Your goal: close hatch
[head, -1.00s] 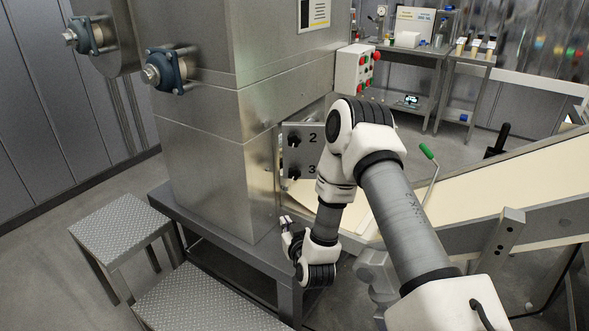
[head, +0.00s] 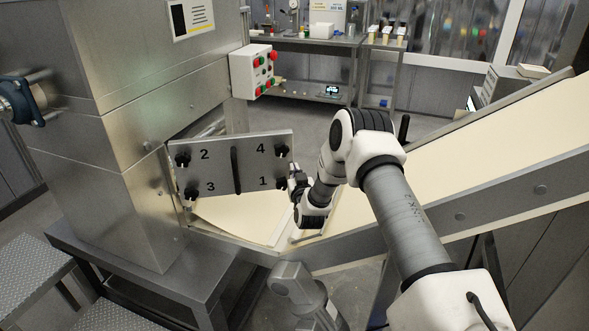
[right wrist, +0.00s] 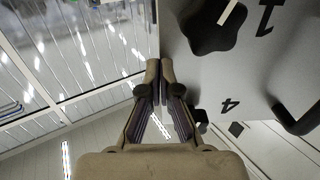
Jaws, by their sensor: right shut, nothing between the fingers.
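The hatch (head: 217,165) is a flat grey metal plate numbered 1 to 4, with black knobs and a black bar handle (head: 236,170). It stands open, swung out from the machine's side and attached at its left edge. My right gripper (head: 293,180) is at the hatch's free right edge, near the knob by number 1 (head: 281,183). In the right wrist view, its fingertips (right wrist: 160,75) are together and empty, beside the hatch face (right wrist: 240,75) and a large black knob (right wrist: 208,28). I cannot tell whether they touch it. My left gripper is not in view.
The steel machine body (head: 110,190) stands left of the hatch. A cream conveyor belt (head: 450,165) rises to the right, its lower end beneath the hatch. A control box (head: 252,70) with red and green buttons is above. Treadplate steps (head: 35,290) are at lower left.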

